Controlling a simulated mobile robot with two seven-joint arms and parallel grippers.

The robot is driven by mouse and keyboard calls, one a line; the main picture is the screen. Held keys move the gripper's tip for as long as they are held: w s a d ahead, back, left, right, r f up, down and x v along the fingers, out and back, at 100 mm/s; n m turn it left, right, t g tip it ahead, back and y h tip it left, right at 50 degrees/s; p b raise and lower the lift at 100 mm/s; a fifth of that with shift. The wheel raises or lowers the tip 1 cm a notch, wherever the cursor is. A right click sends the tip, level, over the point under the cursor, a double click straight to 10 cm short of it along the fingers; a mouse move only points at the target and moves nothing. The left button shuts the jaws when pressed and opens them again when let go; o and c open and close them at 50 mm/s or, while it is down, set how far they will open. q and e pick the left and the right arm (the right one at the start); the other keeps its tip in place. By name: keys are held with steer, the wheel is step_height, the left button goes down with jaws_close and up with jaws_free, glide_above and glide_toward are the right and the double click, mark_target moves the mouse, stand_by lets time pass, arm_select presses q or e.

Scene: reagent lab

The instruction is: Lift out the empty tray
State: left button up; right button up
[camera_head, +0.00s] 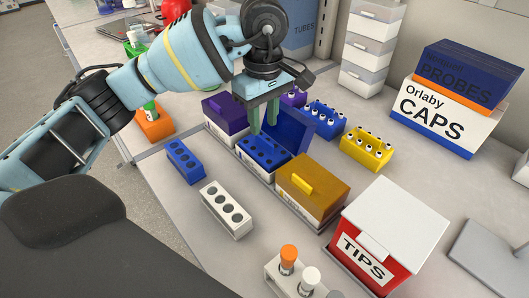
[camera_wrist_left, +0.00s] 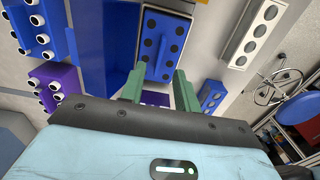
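An empty blue tray (camera_head: 262,150) with dark round holes sits in an open box (camera_head: 254,166) with a white lower edge, its blue lid (camera_head: 288,131) raised at the back. The tray also shows in the left wrist view (camera_wrist_left: 165,30), just beyond the fingertips. My left gripper (camera_head: 264,118) points down over the tray's far part, its green fingers apart with nothing seen between them. In the left wrist view the gripper (camera_wrist_left: 156,82) is open too. Whether the fingertips touch the tray cannot be told. My right gripper is not in view.
A closed purple box (camera_head: 224,114) and a closed yellow box (camera_head: 313,189) flank the open box. A blue rack (camera_head: 184,162) and a white rack (camera_head: 227,207) stand in front. Blue (camera_head: 324,120) and yellow (camera_head: 366,148) vial racks stand behind. A red TIPS box (camera_head: 377,240) is at right.

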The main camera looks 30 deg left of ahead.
mark_target(264, 139)
arm_select(q)
steer(key=shift+f+p, duration=0.3)
steer(key=shift+f, duration=2.3)
jaws_close()
